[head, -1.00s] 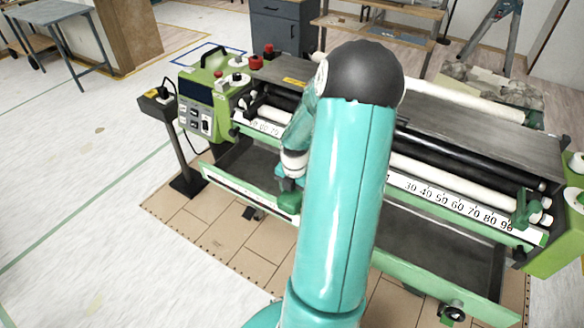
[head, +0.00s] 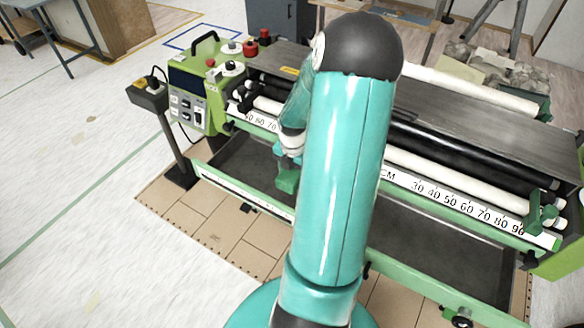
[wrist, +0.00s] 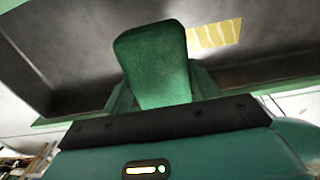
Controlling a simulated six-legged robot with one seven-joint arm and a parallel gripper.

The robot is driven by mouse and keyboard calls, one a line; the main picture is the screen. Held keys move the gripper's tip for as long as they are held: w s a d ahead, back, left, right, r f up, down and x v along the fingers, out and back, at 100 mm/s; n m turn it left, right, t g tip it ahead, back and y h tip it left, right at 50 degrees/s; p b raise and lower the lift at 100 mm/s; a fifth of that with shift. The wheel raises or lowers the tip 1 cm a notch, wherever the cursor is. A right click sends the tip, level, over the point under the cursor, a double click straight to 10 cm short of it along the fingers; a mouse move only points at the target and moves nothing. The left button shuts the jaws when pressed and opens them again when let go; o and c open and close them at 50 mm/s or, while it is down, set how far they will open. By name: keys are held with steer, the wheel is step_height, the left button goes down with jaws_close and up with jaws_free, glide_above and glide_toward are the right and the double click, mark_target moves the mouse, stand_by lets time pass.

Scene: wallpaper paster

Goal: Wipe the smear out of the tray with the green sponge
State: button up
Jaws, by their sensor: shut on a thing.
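The green sponge (wrist: 155,60) is between the two green fingers of my gripper (wrist: 158,88), which is shut on it. In the head view the sponge (head: 287,182) hangs at the gripper's lower end, over the left part of the tray. The tray (head: 240,165) is a long dark grey trough with a green front rim, along the machine's front. In the wrist view its grey inside (wrist: 60,50) spreads behind the sponge. A pale yellow streaked smear (wrist: 214,36) shows just right of the sponge's far end. I cannot tell whether the sponge touches the tray.
The pasting machine (head: 450,110) stands behind the tray, with rollers and a numbered scale. Its control box (head: 187,100) is at the left. A post with a small box (head: 150,95) stands farther left. My arm hides the tray's middle in the head view.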

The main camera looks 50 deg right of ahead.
steer(key=shift+w+a, duration=0.1)
steer(key=shift+s+a+r, duration=0.15)
steer(key=shift+s+a, duration=0.05)
steer(key=shift+s, duration=0.05)
steer(key=shift+w+d, duration=0.15)
steer(key=shift+f, duration=3.35)
steer(key=shift+r, duration=0.1)
